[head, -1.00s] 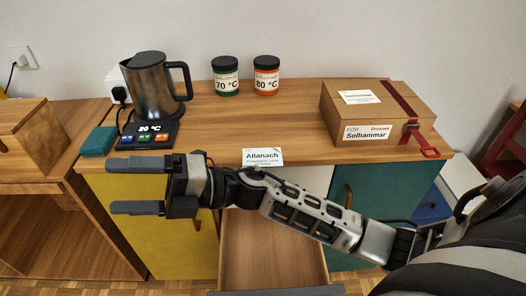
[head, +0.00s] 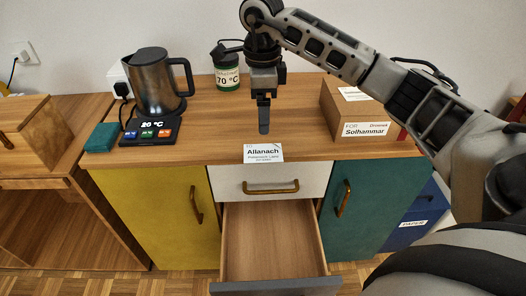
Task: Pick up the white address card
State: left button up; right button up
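A white card (head: 263,153) with "Allanach" in bold print is at the front edge of the wooden cabinet top, above the open drawer. Its printed face is toward me, and part of it hangs in front of the edge. My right gripper (head: 263,128) points down over the cabinet top, just behind the card in the picture and apart from it. Its fingers are seen side-on, one behind the other, so the gap between them is hidden. I see nothing held in it. My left gripper is not in view.
A cardboard box (head: 342,116) labelled "Solhammar" stands right, partly behind my arm. A kettle (head: 154,82) on its base stands left, beside a teal block (head: 102,138). The empty drawer (head: 270,240) is pulled out below.

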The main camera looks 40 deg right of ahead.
aim_at(263, 153)
notch_tip(263, 153, down, 10)
jog(key=shift+s+f+p, duration=0.1)
jog(key=shift+f+p, duration=0.15)
jog(key=shift+p, duration=0.55)
jog(key=c, duration=1.1)
